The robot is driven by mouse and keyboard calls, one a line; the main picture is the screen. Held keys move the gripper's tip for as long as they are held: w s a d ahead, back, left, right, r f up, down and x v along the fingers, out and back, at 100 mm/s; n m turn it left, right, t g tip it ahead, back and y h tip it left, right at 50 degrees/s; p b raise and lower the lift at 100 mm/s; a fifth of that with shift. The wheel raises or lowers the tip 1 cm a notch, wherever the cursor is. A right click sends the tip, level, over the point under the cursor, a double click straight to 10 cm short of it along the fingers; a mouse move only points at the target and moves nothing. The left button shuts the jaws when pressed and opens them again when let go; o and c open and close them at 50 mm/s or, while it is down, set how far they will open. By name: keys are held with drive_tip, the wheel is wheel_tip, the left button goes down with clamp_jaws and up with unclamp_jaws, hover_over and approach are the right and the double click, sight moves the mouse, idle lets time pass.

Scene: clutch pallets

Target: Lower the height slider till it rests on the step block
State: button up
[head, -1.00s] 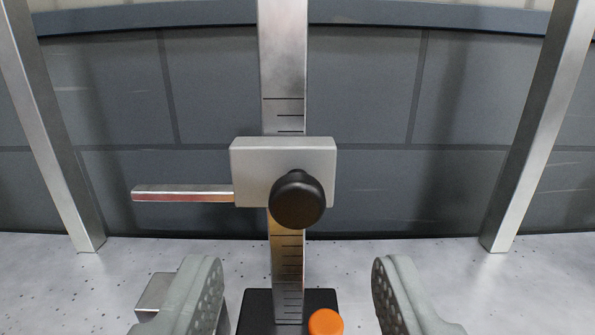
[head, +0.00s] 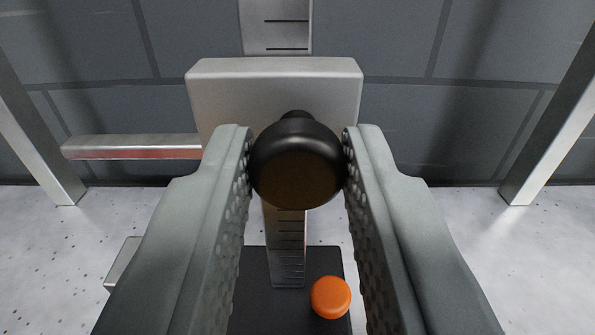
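The height slider is a grey metal block (head: 275,85) on an upright ruled column (head: 286,235). A flat bar (head: 130,147) with a reddish underside sticks out from it to the left. A round black knob (head: 297,165) is on the slider's front. My gripper (head: 298,155) is shut on the knob, one finger pad against each side. The step block (head: 122,262), a small metal block, is on the floor at lower left, partly hidden by my left finger. The bar is well above it, with a clear gap between.
The column stands on a black base (head: 255,260) with an orange round button (head: 331,297) on it, close to my right finger. Metal posts stand at left (head: 40,150) and right (head: 550,130). A dark panelled wall is behind. The speckled surface is otherwise clear.

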clamp_jaws()
drive_tip(key=shift+f, duration=2.3)
drive_tip(key=o, duration=0.8)
unclamp_jaws()
drive_tip(key=shift+o, duration=0.2)
drive_tip(key=shift+s, duration=0.1)
drive_tip(key=s, duration=1.7)
drive_tip(key=shift+s, duration=0.1)
